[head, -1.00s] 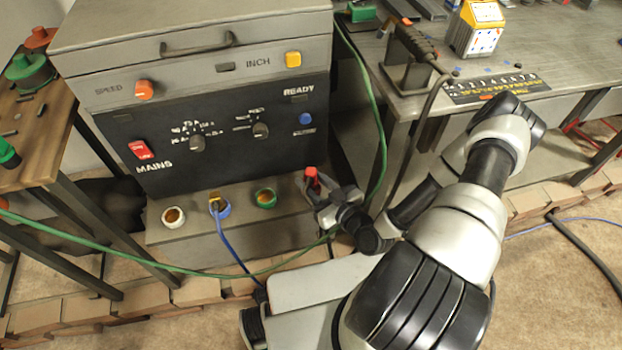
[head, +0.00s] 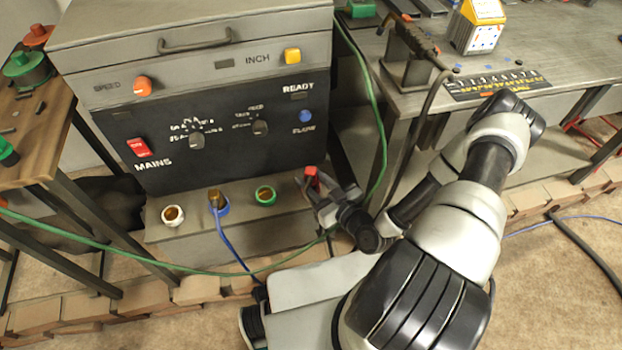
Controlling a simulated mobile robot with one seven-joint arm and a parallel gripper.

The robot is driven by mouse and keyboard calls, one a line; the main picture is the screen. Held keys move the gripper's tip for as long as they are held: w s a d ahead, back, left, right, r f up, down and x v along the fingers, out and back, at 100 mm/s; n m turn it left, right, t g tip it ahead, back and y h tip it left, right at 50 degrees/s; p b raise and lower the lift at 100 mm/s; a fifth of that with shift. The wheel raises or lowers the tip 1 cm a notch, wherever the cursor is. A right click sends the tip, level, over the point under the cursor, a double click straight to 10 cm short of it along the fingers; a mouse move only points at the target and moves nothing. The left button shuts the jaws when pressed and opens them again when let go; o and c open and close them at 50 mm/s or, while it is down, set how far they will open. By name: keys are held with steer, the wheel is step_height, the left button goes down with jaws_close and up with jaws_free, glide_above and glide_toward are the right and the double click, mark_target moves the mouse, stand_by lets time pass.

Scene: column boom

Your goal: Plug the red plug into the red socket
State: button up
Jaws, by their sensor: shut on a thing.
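The red plug (head: 311,176) shows as a small red block at the right end of the ledge below the control panel. My gripper (head: 316,186) is shut on it, with its grey fingers around its lower part. The red socket cannot be made out; the fingers and the plug cover the right end of the socket row. I cannot tell whether the plug is in a socket or just above the ledge.
The ledge also holds a white socket (head: 173,216), a blue socket (head: 224,209) with a plug and blue cable, and an open green socket (head: 265,196). A green cable (head: 377,120) hangs close behind my gripper. A workbench (head: 430,95) stands at right.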

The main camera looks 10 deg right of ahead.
steer(key=shift+f+b, duration=0.35)
stand_by(0.7)
steer(key=shift+r, duration=0.2)
steer(key=shift+r+p, duration=0.6)
steer(key=shift+f+b, duration=0.55)
stand_by(1.5)
steer(key=shift+r+p, duration=0.35)
steer(key=shift+r, duration=0.15)
steer(key=shift+f+b, duration=0.75)
stand_by(1.0)
steer(key=o, duration=0.8)
